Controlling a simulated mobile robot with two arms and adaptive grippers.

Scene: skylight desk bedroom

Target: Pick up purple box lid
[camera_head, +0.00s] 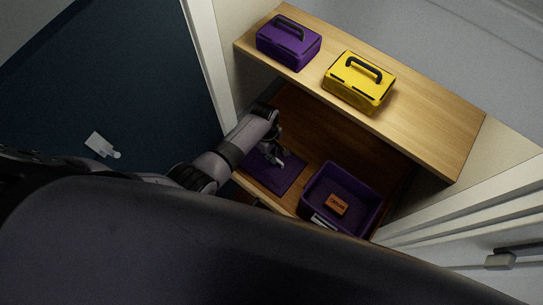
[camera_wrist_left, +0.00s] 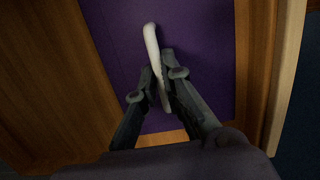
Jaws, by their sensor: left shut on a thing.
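The purple box lid (camera_head: 285,180) lies flat on the lower wooden shelf, left of the open purple box (camera_head: 372,203). It fills much of the left wrist view (camera_wrist_left: 205,40), where its pale curved handle (camera_wrist_left: 151,42) stands up. My left gripper (camera_head: 281,157) is over the lid. In the left wrist view its fingers (camera_wrist_left: 162,82) are shut on the handle, one on each side. I cannot tell whether the lid is clear of the shelf. My right gripper is not in view.
The purple box holds a small orange-brown block (camera_head: 337,204). The upper wooden shelf (camera_head: 425,112) overhangs the lower one and carries a purple case (camera_head: 288,48) and a yellow case (camera_head: 352,92). White frames border the shelves at left and right.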

